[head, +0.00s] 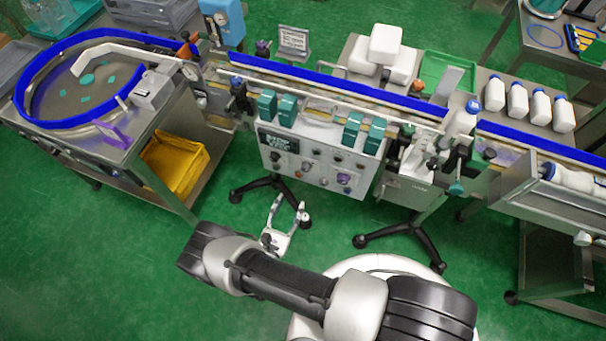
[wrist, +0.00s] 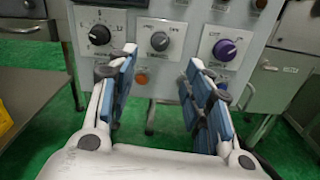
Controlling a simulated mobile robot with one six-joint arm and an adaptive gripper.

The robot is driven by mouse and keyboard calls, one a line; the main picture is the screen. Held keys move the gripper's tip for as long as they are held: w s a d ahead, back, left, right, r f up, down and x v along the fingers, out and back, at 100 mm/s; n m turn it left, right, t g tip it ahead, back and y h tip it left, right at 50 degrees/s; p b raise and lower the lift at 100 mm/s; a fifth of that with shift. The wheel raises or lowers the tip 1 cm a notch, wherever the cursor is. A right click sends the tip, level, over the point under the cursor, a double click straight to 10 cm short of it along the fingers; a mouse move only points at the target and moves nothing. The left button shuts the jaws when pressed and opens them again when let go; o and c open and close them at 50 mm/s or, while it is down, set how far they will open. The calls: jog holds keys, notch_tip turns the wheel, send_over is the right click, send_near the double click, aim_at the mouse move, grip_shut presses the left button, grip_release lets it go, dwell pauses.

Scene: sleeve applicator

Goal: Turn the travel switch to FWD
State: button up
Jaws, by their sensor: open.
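The control panel (head: 318,178) faces me on the front of the machine and fills the upper part of the wrist view (wrist: 187,12). In the head view my gripper (head: 288,208) is in front of the panel.
An orange button (wrist: 141,79) sits below the knobs. The conveyor with blue rails (head: 330,82) runs above the panel, with several green blocks along it. A round feeder table (head: 30,110) and yellow bin (head: 176,163) stand left. White bottles (head: 517,101) stand right.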

aim_at(305, 170)
jog(key=b+x, duration=0.1)
jog(key=x, duration=1.1)
jog(key=shift+w+d+b, duration=0.1)
jog(key=shift+w+b, duration=0.1)
jog(key=shift+b, duration=0.1)
jog(key=shift+c, duration=0.5)
jog(key=c, duration=1)
